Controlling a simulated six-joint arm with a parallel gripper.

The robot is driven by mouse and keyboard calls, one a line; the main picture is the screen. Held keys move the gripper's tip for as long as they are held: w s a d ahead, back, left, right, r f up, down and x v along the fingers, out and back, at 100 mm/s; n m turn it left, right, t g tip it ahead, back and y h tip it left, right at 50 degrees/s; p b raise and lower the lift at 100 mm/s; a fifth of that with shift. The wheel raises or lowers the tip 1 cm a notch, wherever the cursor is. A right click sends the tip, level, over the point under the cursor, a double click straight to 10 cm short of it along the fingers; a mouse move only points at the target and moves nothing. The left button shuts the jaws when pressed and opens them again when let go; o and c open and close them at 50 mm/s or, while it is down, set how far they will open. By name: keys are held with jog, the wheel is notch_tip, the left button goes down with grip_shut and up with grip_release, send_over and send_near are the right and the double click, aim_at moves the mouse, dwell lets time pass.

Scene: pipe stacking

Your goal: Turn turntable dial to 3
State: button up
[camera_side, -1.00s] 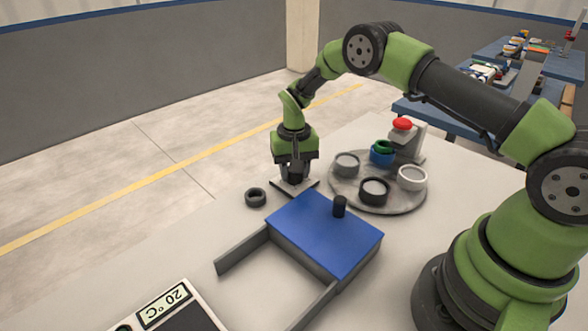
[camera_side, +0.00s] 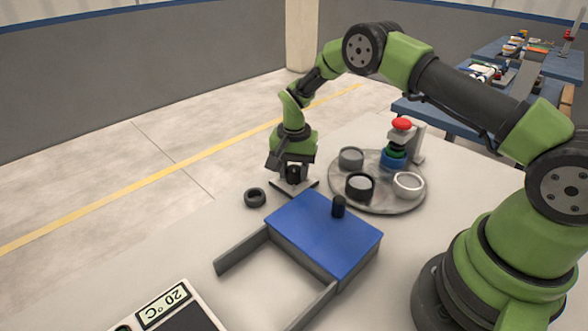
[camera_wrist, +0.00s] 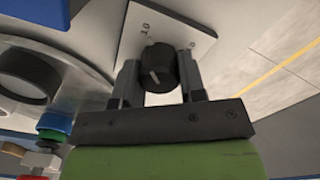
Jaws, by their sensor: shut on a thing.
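The turntable dial is a black knob (camera_wrist: 158,68) on a light plate (camera_wrist: 140,30) printed with numbers. In the wrist view it sits between the two fingers of my gripper (camera_wrist: 158,85), which is shut on it. A pale mark shows on the knob. In the side view the dial (camera_side: 293,174) stands under my gripper (camera_side: 292,168). The round grey turntable (camera_side: 385,205) is to its right. It carries a grey ring (camera_side: 351,158), a black ring (camera_side: 360,187), a white ring (camera_side: 408,185) and a blue and green stack (camera_side: 393,156).
A red button (camera_side: 402,124) on a grey stand is behind the turntable. A blue box (camera_side: 325,232) with a black knob (camera_side: 338,207) stands in front. A dark loose ring (camera_side: 255,197) lies left of the dial. A temperature display (camera_side: 163,305) is at the front left.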

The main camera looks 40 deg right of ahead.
jog(key=o, duration=0.9)
notch_tip(320, 180, up, 10)
jog(key=shift+r, duration=0.15)
notch_tip(320, 180, up, 10)
jog(key=n+t, duration=0.2)
send_over(294, 167)
jog(key=s+a, duration=0.2)
jog(key=s, duration=0.2)
jog(key=s+a+r+n+t+y, duration=0.1)
jog(key=s+a+r+n+t, duration=0.1)
jog(key=s+r, duration=0.55)
jog(key=s+n+t, duration=0.1)
jog(key=s, duration=0.4)
jog(key=s+a+r+n+t, duration=0.1)
jog(key=s, duration=0.4)
jog(key=s+a+n+t+y, duration=0.1)
jog(key=s, duration=0.4)
jog(key=shift+s+a+r, duration=0.2)
jog(key=shift+a+r, duration=0.05)
jog(key=shift+r, duration=0.1)
